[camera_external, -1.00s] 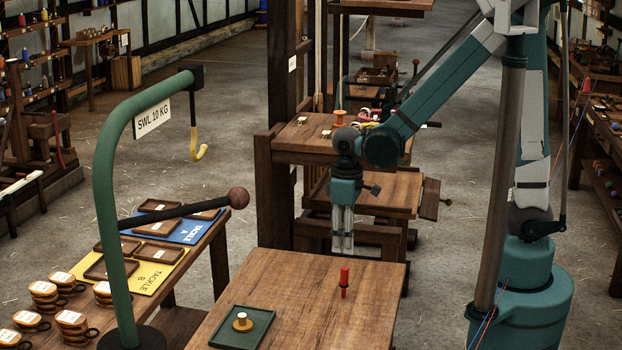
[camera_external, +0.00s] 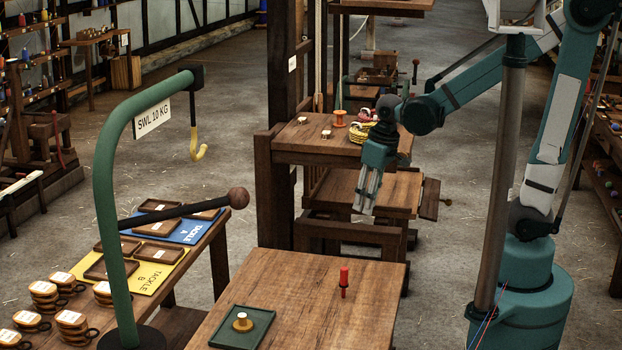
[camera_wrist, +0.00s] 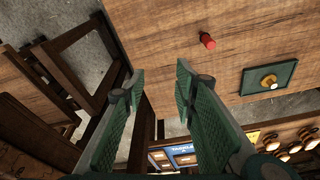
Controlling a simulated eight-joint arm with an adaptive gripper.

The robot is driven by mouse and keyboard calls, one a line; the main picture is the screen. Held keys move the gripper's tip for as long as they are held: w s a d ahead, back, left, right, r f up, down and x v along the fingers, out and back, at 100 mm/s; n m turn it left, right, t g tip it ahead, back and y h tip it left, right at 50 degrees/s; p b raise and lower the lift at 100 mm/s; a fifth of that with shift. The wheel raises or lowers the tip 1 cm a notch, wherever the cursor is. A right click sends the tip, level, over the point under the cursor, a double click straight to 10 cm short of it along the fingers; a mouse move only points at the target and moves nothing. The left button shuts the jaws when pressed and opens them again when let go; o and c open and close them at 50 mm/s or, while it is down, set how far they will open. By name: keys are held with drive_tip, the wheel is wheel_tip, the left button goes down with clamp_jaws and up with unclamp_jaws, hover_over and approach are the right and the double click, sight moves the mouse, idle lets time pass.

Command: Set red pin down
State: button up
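The red pin (camera_external: 344,281) stands upright on the wooden table (camera_external: 300,300), right of the green tray (camera_external: 262,335). The pin also shows in the wrist view (camera_wrist: 208,41), near the top. My gripper (camera_external: 363,211) hangs tilted above and behind the table's far edge, clear of the pin. In the wrist view my gripper's two fingers (camera_wrist: 160,85) stand apart with nothing between them. The green tray holds a small brass-coloured piece with a white top (camera_external: 242,321); it also shows in the wrist view (camera_wrist: 269,80).
A green hoist post (camera_external: 108,190) with a yellow hook (camera_external: 197,152) stands at left. A side table bears a blue mat (camera_external: 190,232), a yellow mat (camera_external: 150,282) and small trays. A wooden stand (camera_external: 310,150) with several small items rises behind. The table around the pin is clear.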

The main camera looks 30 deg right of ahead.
drive_tip(key=s+d+r+m+t, duration=0.1)
drive_tip(key=d+r, duration=0.4)
drive_tip(key=d, duration=0.7)
drive_tip(key=s+d+r+m+t+h, duration=0.1)
drive_tip(key=d+r+m+t, duration=0.3)
drive_tip(key=d, duration=0.8)
drive_tip(key=shift+s+r+m, duration=0.2)
drive_tip(key=shift+r+m, duration=0.1)
drive_tip(key=shift+r, duration=0.45)
drive_tip(key=shift+a, duration=0.1)
